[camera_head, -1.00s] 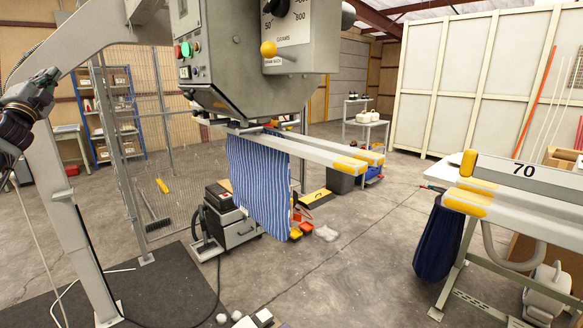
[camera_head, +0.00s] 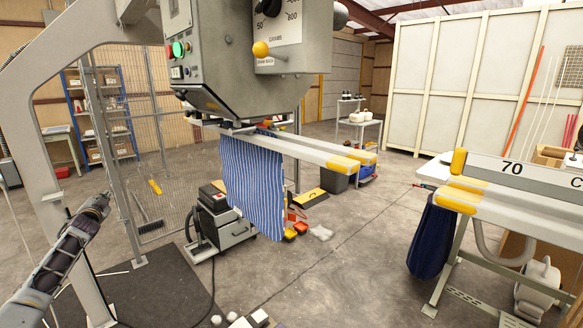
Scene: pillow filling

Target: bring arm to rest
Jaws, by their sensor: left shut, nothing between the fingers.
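My left gripper (camera_head: 101,202) is at the left side of the head view, at the end of my dark grey arm (camera_head: 55,262) that rises from the lower left corner. Its fingers are closed with nothing between them. It is in front of the grey post of the filling machine and apart from the hanging cloth. My right gripper does not show.
A filling machine (camera_head: 255,55) stands ahead, with a striped blue cover (camera_head: 252,185) hanging from its yellow-tipped arms. A dark blue bag (camera_head: 432,240) hangs under a second yellow-tipped frame at right. A vacuum unit (camera_head: 228,228) stands on the floor. Open floor lies centre right.

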